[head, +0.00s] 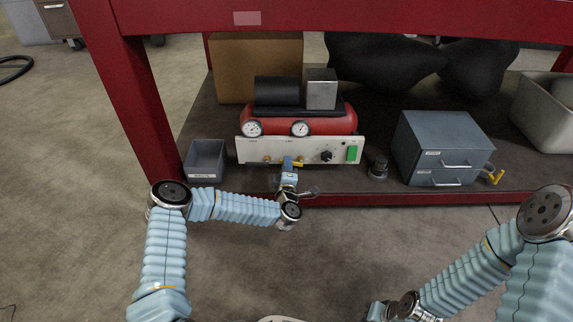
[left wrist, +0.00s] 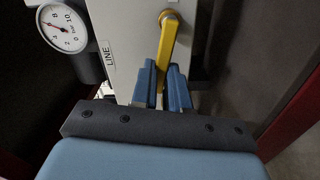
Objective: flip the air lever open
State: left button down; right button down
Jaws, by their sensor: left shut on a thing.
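The yellow air lever (head: 299,164) is on the white front panel (head: 245,150) of the red compressor (head: 340,125) on the low shelf. In the left wrist view the lever (left wrist: 168,42) runs from its brass pivot down between the blue fingers of my left gripper (left wrist: 162,70). My left gripper (head: 289,162) is shut on the lever, in front of the panel. The fingers hide the lever's lower end. A "LINE" label and a pressure gauge (left wrist: 62,28) show beside it.
A small grey bin (head: 205,160) stands left of the compressor. A dark round object (head: 378,167) and a grey drawer cabinet (head: 440,150) stand to the right. The red bench frame (head: 140,100) overhangs the shelf. The floor in front is clear.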

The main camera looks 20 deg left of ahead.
pick_arm(q)
jog(key=r+m+p, duration=0.1)
jog(key=m, duration=0.1)
jog(key=r+m+p, duration=0.1)
jog(key=shift+w+d+m, duration=0.1)
jog(key=shift+d+m, duration=0.25)
jog(key=shift+m, duration=0.05)
jog(key=m, duration=0.1)
jog(key=d+r+m, duration=0.1)
jog(key=m, duration=0.1)
jog(key=shift+w+m+p, duration=0.15)
jog(key=shift+m+p, duration=0.15)
jog(key=shift+p, duration=0.1)
jog(key=m, duration=0.1)
jog(key=d+m, duration=0.1)
jog(key=m, duration=0.1)
jog(key=shift+w+d+r+m, duration=0.15)
jog(key=shift+r+m, duration=0.15)
jog(key=shift+r, duration=0.05)
jog(key=shift+w+d+r+m+b, duration=0.15)
jog(key=shift+d+m+b, duration=0.25)
jog(key=shift+m, duration=0.7)
jog(key=shift+w+d+f+m+b, duration=0.15)
jog(key=shift+d+m, duration=0.3)
jog(key=shift+m, duration=0.65)
jog(key=c, duration=1.1)
grip_release()
jog(key=shift+r, duration=0.1)
jog(key=p+v, duration=0.1)
jog(key=v, duration=1.3)
